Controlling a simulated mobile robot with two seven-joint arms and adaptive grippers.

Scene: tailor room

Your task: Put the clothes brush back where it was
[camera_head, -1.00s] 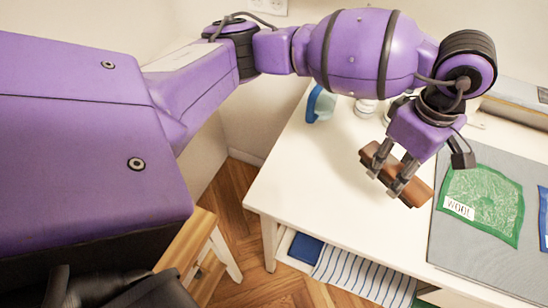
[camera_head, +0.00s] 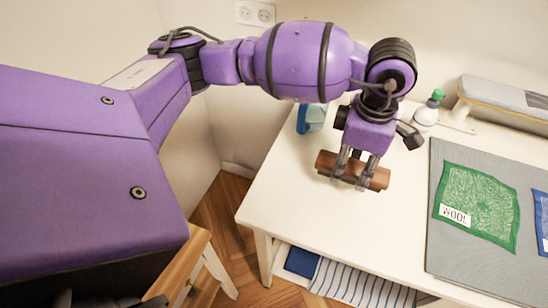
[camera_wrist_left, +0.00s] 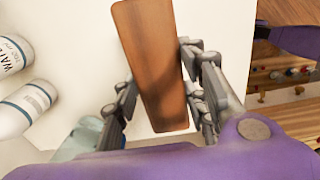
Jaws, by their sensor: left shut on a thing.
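The clothes brush (camera_head: 375,178) is a brown wooden bar. My left gripper (camera_head: 349,182) is shut on it near its middle. In the head view the brush lies nearly level over the white table (camera_head: 300,228), at the table's left part; I cannot tell whether it touches the top. In the left wrist view the brush (camera_wrist_left: 152,60) runs between the two fingers (camera_wrist_left: 160,95), its long side along them. Its underside is hidden.
A grey mat (camera_head: 437,235) with a green WOOL cloth (camera_head: 478,208) lies to the right. Behind stand a green-capped bottle (camera_head: 427,112), an ironing board (camera_head: 505,100) and a blue item (camera_head: 312,118). White bottles (camera_wrist_left: 25,108) show in the wrist view. The table's front left is clear.

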